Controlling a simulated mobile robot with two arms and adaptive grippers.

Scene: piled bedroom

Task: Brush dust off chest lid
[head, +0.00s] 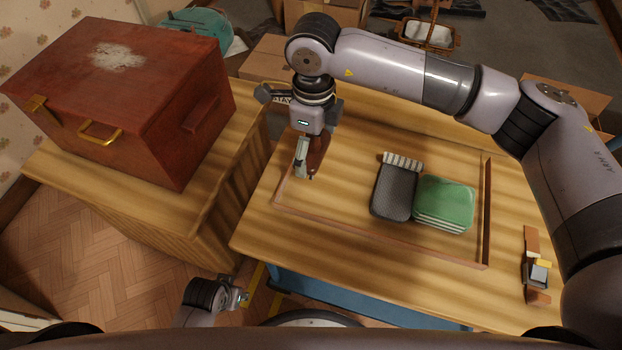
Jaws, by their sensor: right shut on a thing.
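The dark red wooden chest (160,120) stands closed at the left on a wooden cabinet, with a brass handle and latch on its front. A pale patch of dust (117,56) lies on its lid (62,70). My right gripper (308,175) points down over the left part of the table, to the right of the chest. It is shut on a small reddish-brown thing (319,150), mostly hidden by the fingers; I cannot tell whether it is a brush. My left gripper (240,297) is low at the bottom, small in view, away from the chest; its jaws are unclear.
The wooden table (330,255) has a thin raised frame on it. A small holder (538,270) sits at the right. Cardboard boxes and a basket (430,35) stand behind. A gap separates cabinet and table.

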